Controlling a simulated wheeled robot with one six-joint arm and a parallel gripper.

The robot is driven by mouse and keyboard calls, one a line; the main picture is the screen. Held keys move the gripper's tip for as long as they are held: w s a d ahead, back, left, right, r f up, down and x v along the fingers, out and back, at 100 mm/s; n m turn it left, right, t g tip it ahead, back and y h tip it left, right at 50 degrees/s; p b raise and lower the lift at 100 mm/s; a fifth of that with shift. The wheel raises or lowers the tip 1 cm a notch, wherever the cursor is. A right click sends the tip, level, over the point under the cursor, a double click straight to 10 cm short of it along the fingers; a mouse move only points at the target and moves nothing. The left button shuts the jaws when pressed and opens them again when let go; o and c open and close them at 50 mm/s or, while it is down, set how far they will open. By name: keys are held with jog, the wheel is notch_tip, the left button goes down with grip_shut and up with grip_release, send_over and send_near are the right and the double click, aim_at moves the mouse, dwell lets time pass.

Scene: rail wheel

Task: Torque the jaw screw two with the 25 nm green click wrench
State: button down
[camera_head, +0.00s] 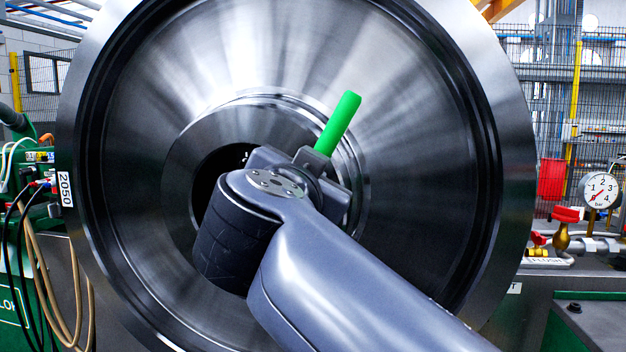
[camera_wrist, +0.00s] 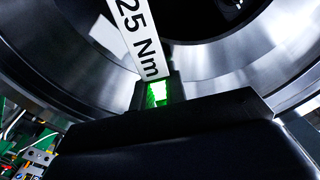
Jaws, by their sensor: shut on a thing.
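The green click wrench shows its green handle (camera_head: 338,122) in the head view, tilted up and to the right out of my gripper (camera_head: 318,160). In the wrist view my gripper (camera_wrist: 158,92) is shut on the wrench, with a bit of green (camera_wrist: 157,93) between the fingers. A white label reading "25 Nm" (camera_wrist: 137,35) stands out beyond the fingers there. My arm is in front of the hub of the large steel wheel (camera_head: 420,130). The wrench's working end and jaw screw two cannot be made out; my arm hides part of the hub.
A plate marked 2050 (camera_head: 66,189) is at the wheel's left edge. Green equipment with cables and hoses (camera_head: 40,240) stands at the left. A pressure gauge (camera_head: 599,190) and red-handled valve (camera_head: 566,215) are at the right. A mesh fence (camera_head: 520,90) stands behind.

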jog(key=shift+s, duration=0.15)
jog(key=s+b, duration=0.2)
jog(key=s, duration=0.2)
jog(key=shift+a, duration=0.15)
dwell(0.5)
